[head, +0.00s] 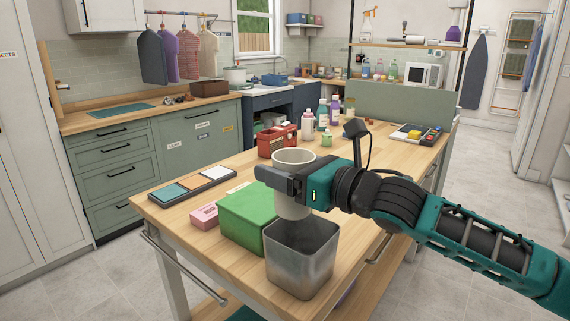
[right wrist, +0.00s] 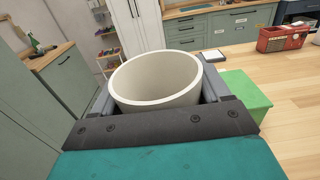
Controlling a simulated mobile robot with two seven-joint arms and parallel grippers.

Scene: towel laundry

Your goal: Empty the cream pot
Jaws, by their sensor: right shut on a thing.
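The cream pot (head: 294,158) is upright above the table, with its rim at the top. My right gripper (head: 284,183) is shut on its sides, with the pot between the fingers. In the right wrist view the pot (right wrist: 155,80) shows its open mouth and bare inner wall; its floor is hidden, so I cannot tell what lies at the bottom. A square metal bin (head: 300,265) stands open on the table just below the pot; its inside is mostly hidden. My left gripper is in neither view.
A green box (head: 240,222) stands directly left of the bin, with a pink block (head: 204,215) and a tray of coloured squares (head: 190,187) further left. Bare tabletop lies right of the bin.

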